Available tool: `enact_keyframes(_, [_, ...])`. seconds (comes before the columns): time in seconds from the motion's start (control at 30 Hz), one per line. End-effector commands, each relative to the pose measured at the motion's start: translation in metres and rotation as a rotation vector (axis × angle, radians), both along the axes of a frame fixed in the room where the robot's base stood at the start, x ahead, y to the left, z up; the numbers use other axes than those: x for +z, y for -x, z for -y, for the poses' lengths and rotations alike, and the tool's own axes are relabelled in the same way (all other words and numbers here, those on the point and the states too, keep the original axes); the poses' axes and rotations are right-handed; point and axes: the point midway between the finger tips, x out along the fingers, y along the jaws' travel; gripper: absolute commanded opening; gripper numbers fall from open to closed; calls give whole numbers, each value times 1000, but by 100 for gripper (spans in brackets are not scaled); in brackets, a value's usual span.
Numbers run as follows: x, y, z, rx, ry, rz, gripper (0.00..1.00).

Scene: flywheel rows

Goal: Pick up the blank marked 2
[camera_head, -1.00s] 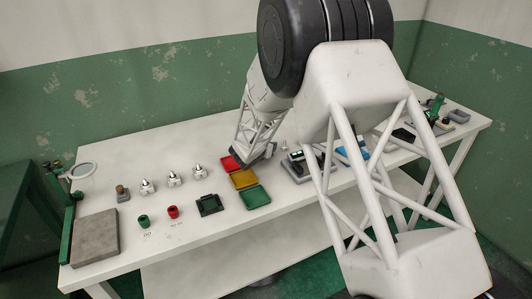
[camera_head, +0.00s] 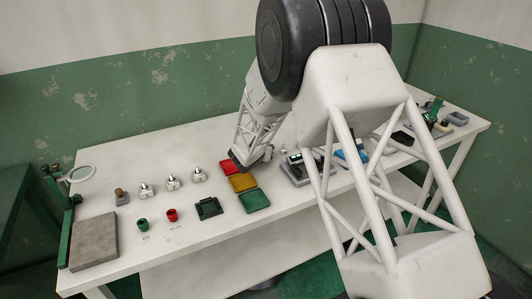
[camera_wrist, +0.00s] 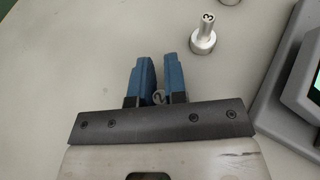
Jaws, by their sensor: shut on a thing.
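My gripper (camera_wrist: 158,64) shows in the wrist view with its two blue fingers close together. It is shut on the blank marked 2 (camera_wrist: 159,97), whose numbered top shows between the fingers near their base. The rest of that blank is hidden by the fingers, and I cannot tell whether it touches the table. A second metal blank marked 3 (camera_wrist: 205,36) stands on the table ahead and to the right, apart from the fingers. In the head view my gripper is beside the red tray (camera_head: 228,168), and the held blank is not visible there.
A grey device with a screen (camera_wrist: 295,95) stands close on the right in the wrist view. A yellow tray (camera_head: 243,183) and a green tray (camera_head: 254,201) follow the red one. Several metal parts stand to the left. The white table (camera_wrist: 60,70) is bare left of my fingers.

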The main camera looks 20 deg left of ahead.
Motion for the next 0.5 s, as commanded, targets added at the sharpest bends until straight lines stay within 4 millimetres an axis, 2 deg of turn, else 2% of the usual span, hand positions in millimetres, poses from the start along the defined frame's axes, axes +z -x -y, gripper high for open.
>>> enact_keyframes(0.27, [9, 0, 0, 0, -1, 1, 0])
enact_keyframes(0.5, [36, 0, 0, -1, -2, 2, 0])
